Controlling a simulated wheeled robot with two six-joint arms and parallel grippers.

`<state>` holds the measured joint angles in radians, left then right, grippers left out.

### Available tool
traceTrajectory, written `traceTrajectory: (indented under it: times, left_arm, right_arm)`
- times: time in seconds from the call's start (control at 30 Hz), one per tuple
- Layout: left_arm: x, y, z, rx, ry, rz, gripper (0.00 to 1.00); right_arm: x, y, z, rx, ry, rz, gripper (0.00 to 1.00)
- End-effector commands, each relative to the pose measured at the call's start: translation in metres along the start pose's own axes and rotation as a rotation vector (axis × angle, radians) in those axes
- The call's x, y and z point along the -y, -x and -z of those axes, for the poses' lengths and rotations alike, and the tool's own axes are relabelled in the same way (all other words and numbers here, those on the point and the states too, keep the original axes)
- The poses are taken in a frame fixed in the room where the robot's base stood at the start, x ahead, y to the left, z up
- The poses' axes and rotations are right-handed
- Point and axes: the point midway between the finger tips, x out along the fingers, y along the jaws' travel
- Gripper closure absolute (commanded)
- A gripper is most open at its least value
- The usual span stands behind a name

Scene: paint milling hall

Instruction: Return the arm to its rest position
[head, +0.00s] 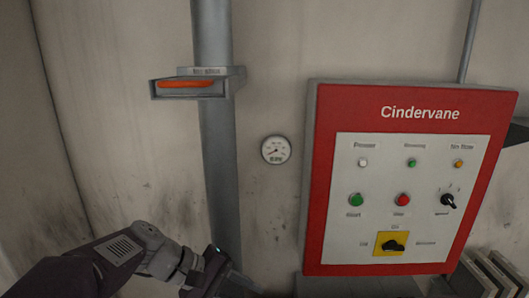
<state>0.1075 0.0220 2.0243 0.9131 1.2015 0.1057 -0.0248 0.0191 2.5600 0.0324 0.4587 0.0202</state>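My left arm comes in from the lower left, and its gripper (238,284) is at the bottom edge of the head view, in front of the foot of the grey vertical pipe. The gripper is dark and partly cut off, so I cannot tell whether its fingers are open or shut. I see nothing held in the part that shows. It is left of the red control panel (312,190), apart from it in the picture. My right arm and gripper are not in view.
The panel, marked Cindervane, has a green button (356,200), a red button (402,200), a black selector (448,201) and a yellow-backed rotary switch (393,243). A round gauge (275,150) and a grey bracket with an orange item (185,84) are nearby. The wall between pipe and panel is mostly bare.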

Motion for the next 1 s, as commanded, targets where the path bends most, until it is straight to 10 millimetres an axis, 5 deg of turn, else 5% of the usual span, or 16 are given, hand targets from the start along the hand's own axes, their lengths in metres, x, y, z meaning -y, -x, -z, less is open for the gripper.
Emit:
traceTrajectory:
  times: [0.1,0.2,0.33,0.5,1.0]
  left_arm:
    - [0.106,-0.038,-0.006,-0.018,-0.082,0.315,0.67]
    - [0.186,-0.04,-0.002,-0.05,-0.219,0.556,0.67]
    - [0.251,-0.023,0.018,-0.105,-0.442,0.762,0.67]
    - [0.248,-0.018,0.047,-0.194,-0.598,0.795,0.67]
    - [0.246,-0.018,0.048,-0.198,-0.597,0.791,0.67]
  right_arm:
    - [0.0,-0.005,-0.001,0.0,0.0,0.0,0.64]
    - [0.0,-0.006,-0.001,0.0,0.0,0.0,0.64]
    - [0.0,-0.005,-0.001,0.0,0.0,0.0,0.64]
    - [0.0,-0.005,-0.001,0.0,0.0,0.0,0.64]
    - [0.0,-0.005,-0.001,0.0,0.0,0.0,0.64]
